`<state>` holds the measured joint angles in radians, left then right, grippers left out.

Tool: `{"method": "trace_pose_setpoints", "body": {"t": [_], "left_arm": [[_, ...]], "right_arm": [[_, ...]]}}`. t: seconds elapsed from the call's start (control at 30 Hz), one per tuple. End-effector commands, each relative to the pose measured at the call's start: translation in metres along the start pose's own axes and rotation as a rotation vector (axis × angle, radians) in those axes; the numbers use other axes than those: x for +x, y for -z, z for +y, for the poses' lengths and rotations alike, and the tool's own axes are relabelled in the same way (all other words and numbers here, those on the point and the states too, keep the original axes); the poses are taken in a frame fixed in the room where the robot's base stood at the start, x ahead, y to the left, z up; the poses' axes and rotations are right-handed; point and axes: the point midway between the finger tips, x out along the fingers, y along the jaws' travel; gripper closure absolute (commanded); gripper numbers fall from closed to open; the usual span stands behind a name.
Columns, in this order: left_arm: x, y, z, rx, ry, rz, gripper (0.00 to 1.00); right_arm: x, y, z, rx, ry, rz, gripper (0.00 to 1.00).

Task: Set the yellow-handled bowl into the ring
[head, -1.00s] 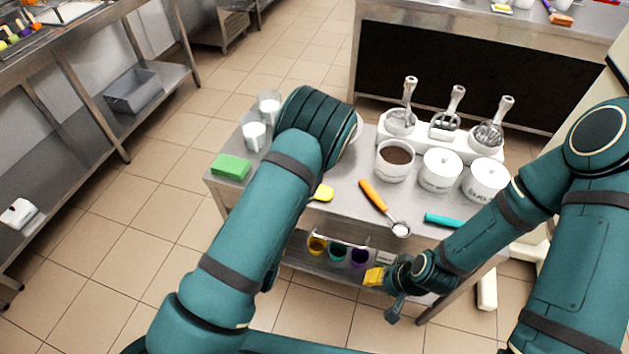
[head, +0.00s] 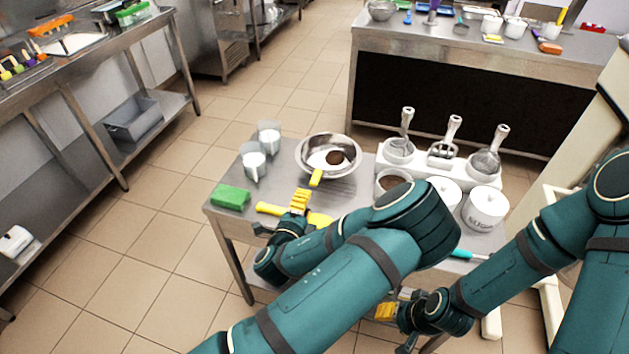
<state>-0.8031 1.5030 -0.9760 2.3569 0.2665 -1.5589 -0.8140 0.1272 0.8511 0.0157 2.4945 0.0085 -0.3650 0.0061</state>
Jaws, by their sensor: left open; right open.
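A shiny metal bowl (head: 311,145) stands near the back of the small steel table. A yellow handle (head: 316,178) sticks out from its near side. White and dark brown contents show inside. My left gripper (head: 300,199), with yellow fingertips, is open just in front of the handle and looks empty; I cannot tell if it touches the handle. My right gripper (head: 386,311), also yellow-tipped, is open and low at the table's front edge, away from the bowl. I cannot make out a ring.
A green sponge (head: 230,196) and two glasses (head: 254,160) are at left. White tubs (head: 485,208) and a utensil rack (head: 425,156) stand at right. My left arm hides the table's front middle.

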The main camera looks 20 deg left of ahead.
Motion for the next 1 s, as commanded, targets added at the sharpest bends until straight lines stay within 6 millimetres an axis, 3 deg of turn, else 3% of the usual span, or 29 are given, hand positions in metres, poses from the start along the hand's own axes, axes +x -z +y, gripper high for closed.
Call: {"method": "trace_pose_setpoints", "body": {"t": [0.7, 1.0], "left_arm": [[0.078, 0.0, 0.001, -0.002, 0.001, 0.0, 0.59], [0.1, -0.001, 0.001, -0.001, -0.001, -0.001, 0.59]], "right_arm": [[0.011, -0.005, 0.004, -0.003, 0.001, -0.01, 0.53], [0.017, -0.008, 0.006, -0.005, 0.002, -0.017, 0.53]]}}
